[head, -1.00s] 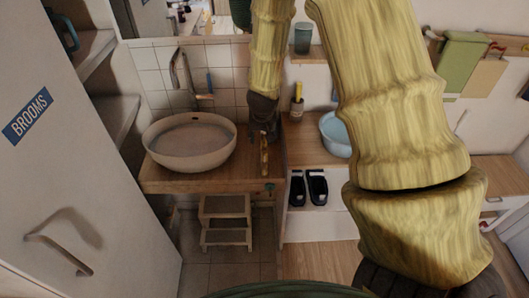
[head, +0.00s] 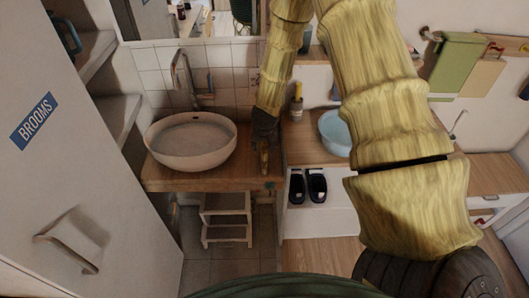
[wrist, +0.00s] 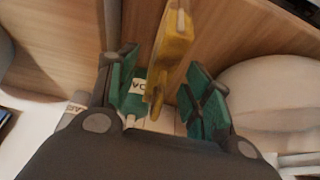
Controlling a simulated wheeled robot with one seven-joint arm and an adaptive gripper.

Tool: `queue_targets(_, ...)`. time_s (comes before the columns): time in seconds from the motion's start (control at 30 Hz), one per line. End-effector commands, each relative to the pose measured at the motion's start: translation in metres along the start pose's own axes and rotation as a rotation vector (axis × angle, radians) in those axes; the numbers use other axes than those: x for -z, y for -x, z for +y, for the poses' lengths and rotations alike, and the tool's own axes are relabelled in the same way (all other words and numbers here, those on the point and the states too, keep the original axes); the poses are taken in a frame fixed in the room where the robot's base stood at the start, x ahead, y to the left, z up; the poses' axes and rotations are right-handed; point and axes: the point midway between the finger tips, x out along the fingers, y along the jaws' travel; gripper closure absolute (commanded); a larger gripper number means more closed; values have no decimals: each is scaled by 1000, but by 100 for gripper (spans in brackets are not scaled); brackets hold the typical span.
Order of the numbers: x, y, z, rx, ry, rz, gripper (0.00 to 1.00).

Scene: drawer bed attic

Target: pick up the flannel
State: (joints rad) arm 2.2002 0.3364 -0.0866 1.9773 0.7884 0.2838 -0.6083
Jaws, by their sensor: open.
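A narrow yellow thing, which looks like the folded flannel (wrist: 176,42), lies at the wooden counter's front edge, right of the basin in the head view. In the wrist view it runs between my fingers, its lower end hanging between them. My gripper (head: 265,160) points down over it, jaws open, with one teal-padded finger on each side. It also shows in the wrist view (wrist: 163,92). I cannot tell whether a finger touches the cloth. In the head view the gripper hides most of it.
The round basin (head: 190,147) stands close left of my gripper on the counter (head: 215,181). A blue bowl (head: 333,133) is to the right. A step stool (head: 227,217) and dark slippers (head: 308,186) are below. A green towel (head: 457,62) hangs at right.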

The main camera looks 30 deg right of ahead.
Motion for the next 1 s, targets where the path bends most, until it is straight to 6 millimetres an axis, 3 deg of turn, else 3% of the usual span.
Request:
queue_targets(0.23,0,-19,0,0,-1,-1,50)
queue_targets(0.57,0,-23,0,0,-1,0,50)
queue_targets(0.67,0,-23,0,0,-1,0,63)
queue_targets(0.87,0,-23,0,0,-1,0,99)
queue_targets(1.0,0,-23,0,0,-1,0,100)
